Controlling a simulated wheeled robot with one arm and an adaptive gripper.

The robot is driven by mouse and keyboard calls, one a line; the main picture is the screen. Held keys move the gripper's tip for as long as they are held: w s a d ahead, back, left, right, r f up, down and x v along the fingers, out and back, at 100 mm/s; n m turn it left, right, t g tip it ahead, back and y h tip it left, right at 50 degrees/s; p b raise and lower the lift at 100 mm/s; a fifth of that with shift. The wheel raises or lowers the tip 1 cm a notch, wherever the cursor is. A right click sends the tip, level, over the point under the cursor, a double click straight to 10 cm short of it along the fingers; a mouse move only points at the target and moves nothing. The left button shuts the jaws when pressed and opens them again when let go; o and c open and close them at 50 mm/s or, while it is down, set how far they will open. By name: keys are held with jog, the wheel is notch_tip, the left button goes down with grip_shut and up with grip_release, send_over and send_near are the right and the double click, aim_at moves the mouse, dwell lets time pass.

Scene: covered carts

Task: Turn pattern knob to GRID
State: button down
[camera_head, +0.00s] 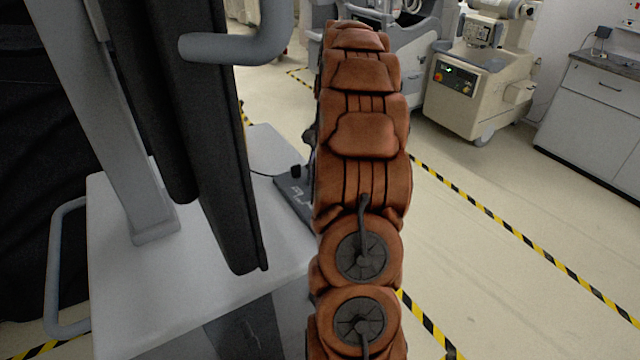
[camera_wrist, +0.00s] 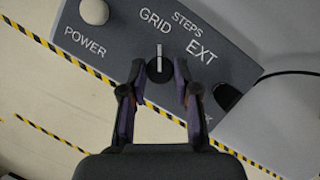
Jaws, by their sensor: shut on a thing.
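The pattern knob (camera_wrist: 160,68) is a small black dial with a white pointer line on a grey control box (camera_wrist: 225,62). The pointer stands straight up in the wrist view, toward the GRID label (camera_wrist: 156,20). STEPS and EXT labels lie to its right, and POWER is at the left. My gripper (camera_wrist: 159,80) has a finger on either side of the knob and is shut on it. In the head view, the dark box (camera_head: 294,196) sits on the cart top, partly hidden by my brown-covered arm, which also hides my gripper.
A pale round knob (camera_wrist: 94,11) is near the box's upper left corner, and a dark part (camera_wrist: 227,96) is right of my gripper. A grey cart (camera_head: 130,290) with a padded black panel (camera_head: 235,190) stands left of my arm. Open floor lies to the right.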

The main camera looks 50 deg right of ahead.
jog(key=shift+f+n+g+b, duration=0.1)
jog(key=shift+n+g+b, duration=0.4)
jog(key=shift+n, duration=0.5)
jog(key=c, duration=0.8)
grip_release()
jog(key=shift+c, duration=0.2)
jog(key=shift+r+m+p, duration=0.25)
jog(key=shift+m+p, duration=0.15)
jog(key=shift+p, duration=0.15)
jog(key=m+t+p, duration=0.1)
jog(key=m+p, duration=0.1)
jog(key=m, duration=0.1)
jog(key=shift+s+r, duration=0.1)
jog(key=shift+s, duration=0.05)
jog(key=m+t+p, duration=0.1)
jog(key=m+p, duration=0.1)
jog(key=m+t+p, duration=0.1)
jog(key=m+p, duration=0.1)
jog(key=m, duration=0.1)
jog(key=shift+s+t, duration=0.1)
jog(key=shift+t, duration=0.2)
